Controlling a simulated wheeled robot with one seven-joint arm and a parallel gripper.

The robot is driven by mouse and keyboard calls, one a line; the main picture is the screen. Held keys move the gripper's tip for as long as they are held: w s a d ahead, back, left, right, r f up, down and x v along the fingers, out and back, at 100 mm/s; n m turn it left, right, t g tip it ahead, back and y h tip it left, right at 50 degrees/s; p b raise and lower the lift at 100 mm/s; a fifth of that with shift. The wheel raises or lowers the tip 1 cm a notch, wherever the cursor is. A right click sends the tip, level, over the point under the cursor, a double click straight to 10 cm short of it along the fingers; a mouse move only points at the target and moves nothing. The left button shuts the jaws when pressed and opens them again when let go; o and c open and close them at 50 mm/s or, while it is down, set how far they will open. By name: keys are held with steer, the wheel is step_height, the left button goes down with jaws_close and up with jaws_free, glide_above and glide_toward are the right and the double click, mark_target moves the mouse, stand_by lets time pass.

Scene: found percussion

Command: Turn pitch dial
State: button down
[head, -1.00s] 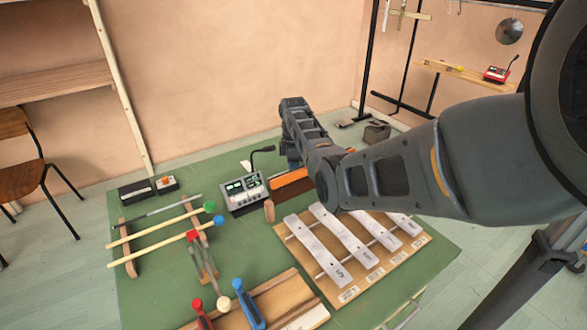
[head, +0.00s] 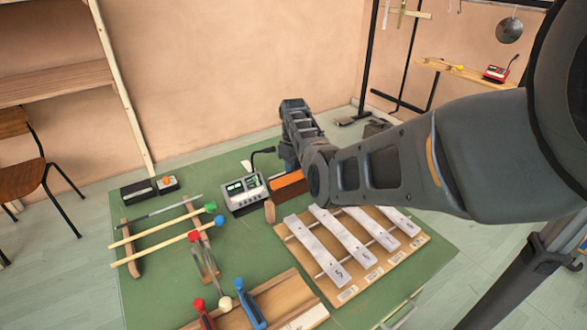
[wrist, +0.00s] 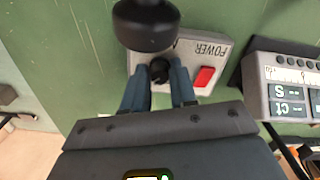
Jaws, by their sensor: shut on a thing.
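In the wrist view, a small grey box (wrist: 218,53) marked POWER carries a black dial (wrist: 158,70) and a red switch (wrist: 205,77). My gripper (wrist: 159,82) has its two blue-grey fingers on either side of the dial, shut on it. A black rounded object (wrist: 145,25) hangs in front of the box's upper left and hides part of it. In the head view, my gripper (head: 289,155) is at the far side of the green table, and my arm hides most of it and the dial.
A grey meter unit (head: 245,194) with lit displays stands close by; it also shows in the wrist view (wrist: 255,85). An orange block (head: 288,186) is beside it. Metal bars (head: 345,243) on a wooden board lie under my arm. Mallets (head: 165,223) lie at left.

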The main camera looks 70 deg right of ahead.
steer(key=shift+m, duration=0.9)
steer(key=c, duration=0.9)
jaws_free()
steer(key=shift+r, duration=3.9)
